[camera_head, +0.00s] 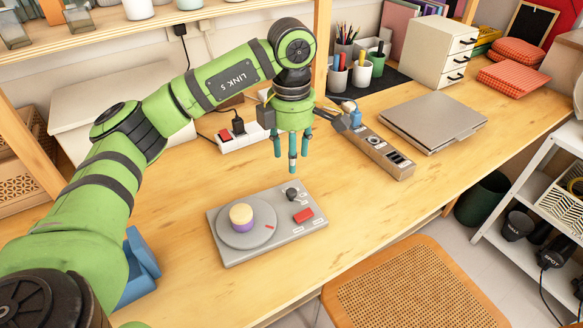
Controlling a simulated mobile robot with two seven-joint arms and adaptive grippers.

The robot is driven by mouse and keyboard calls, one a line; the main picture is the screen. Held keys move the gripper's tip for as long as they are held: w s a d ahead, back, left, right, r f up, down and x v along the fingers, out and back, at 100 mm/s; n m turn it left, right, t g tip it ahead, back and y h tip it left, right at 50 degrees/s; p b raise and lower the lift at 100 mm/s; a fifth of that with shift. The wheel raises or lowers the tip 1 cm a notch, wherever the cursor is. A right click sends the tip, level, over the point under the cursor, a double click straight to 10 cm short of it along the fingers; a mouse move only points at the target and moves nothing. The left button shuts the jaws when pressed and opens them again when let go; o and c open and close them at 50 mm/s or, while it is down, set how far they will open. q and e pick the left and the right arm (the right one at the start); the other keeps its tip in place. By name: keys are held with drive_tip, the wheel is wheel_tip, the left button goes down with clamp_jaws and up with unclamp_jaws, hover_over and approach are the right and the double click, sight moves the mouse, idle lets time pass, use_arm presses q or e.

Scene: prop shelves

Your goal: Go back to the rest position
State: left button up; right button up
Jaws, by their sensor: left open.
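My left arm comes in from the left over the wooden desk (185,200). My left gripper (292,158) points down with its teal fingers apart and nothing between them. It hangs above and behind the right part of a grey device (262,250). The gripper looks clear of the device. My right gripper does not show.
A power strip (240,138) and a metal panel with sockets (376,150) lie behind the gripper. A closed grey laptop (432,120) lies further right. A shelf (150,30) runs above the desk. A blue object (140,270) is partly hidden by my arm. A rattan chair (415,290) stands in front.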

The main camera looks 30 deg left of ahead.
use_arm(q)
drive_tip(key=shift+r, duration=0.7)
